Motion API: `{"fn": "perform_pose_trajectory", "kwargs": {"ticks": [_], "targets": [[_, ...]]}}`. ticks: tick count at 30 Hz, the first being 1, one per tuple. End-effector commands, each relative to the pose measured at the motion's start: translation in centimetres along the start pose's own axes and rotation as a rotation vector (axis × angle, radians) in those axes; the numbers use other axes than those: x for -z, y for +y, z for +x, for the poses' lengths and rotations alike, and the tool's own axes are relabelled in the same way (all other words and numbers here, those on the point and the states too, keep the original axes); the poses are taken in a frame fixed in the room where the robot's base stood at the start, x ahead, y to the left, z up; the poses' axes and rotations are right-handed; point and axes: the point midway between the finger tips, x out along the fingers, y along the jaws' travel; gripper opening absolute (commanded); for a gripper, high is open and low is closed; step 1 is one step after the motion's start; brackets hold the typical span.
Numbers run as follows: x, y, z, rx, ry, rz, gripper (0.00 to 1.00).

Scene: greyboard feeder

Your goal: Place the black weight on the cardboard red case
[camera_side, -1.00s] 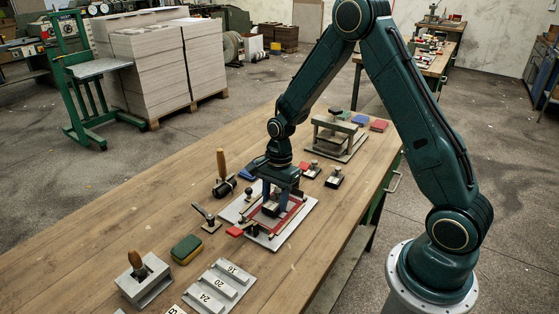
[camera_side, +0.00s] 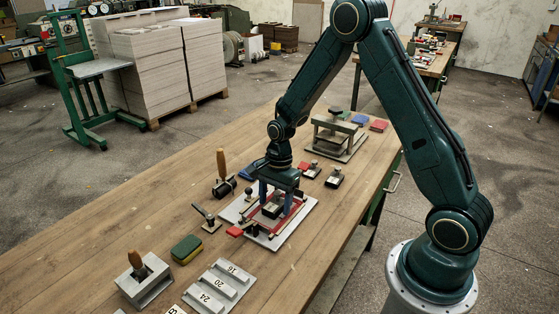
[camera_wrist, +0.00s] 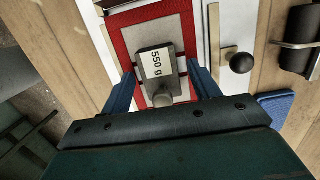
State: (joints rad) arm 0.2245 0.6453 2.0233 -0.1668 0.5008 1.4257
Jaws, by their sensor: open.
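The black weight (camera_wrist: 146,80), labelled 550 g and topped with a knob, rests on the grey board in the middle of the red case (camera_wrist: 122,42). In the side view the weight (camera_side: 272,210) also shows low between my fingers, on the red case (camera_side: 249,224). My gripper (camera_wrist: 163,88) is open, with one blue finger on each side of the weight and a visible gap at both sides. In the side view my gripper (camera_side: 275,206) is directly over the case and partly hides it.
Two small black weights (camera_side: 334,178) (camera_side: 311,170) stand behind my gripper. A press (camera_side: 338,137) is farther back. A wooden-handled tool (camera_side: 222,180), a green-yellow sponge (camera_side: 186,249) and a numbered grey block (camera_side: 218,285) lie to the left and front.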

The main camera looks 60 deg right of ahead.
Motion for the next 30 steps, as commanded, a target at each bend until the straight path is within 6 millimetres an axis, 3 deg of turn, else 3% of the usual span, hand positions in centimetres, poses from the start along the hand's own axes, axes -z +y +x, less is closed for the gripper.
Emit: {"fn": "perform_pose_trajectory", "kwargs": {"ticks": [11, 24, 30], "targets": [[0.0, -0.1, -2.6, 0.004, 0.001, 0.0, 0.61], [0.0, -0.1, -9.5, 0.005, 0.002, 0.0, 0.61], [0.0, -0.1, -11.6, 0.002, 0.001, -0.001, 0.61]]}}
